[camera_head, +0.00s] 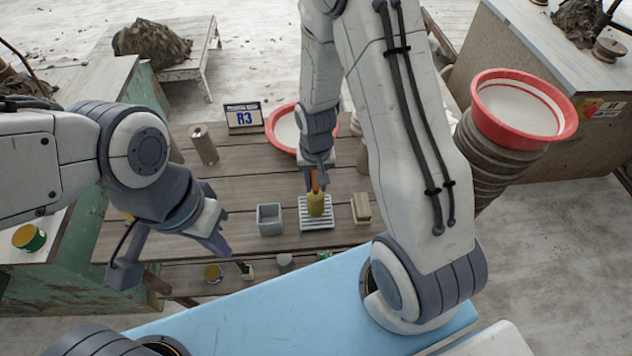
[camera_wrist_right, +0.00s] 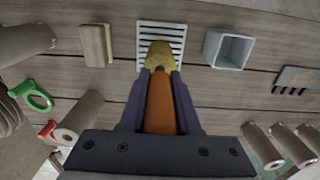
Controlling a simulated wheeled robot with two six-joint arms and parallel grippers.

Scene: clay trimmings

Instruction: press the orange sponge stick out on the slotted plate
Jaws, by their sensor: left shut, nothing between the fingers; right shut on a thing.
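My right gripper (camera_head: 316,186) is shut on the orange handle of the sponge stick and points down over the slotted plate. The orange handle (camera_wrist_right: 160,106) lies between the dark fingers in the right wrist view. The yellow sponge head (camera_head: 316,206) hangs below the fingers, upright over the pale slotted plate (camera_head: 305,222). It looks to be at the plate, but I cannot tell whether it touches or is squeezed. In the right wrist view the sponge head (camera_wrist_right: 157,54) covers the near part of the slotted plate (camera_wrist_right: 146,28). My left gripper (camera_head: 214,246) is shut and empty, left of the table's items.
A grey square box (camera_head: 270,219) stands left of the plate and a wooden block (camera_head: 361,208) right of it.

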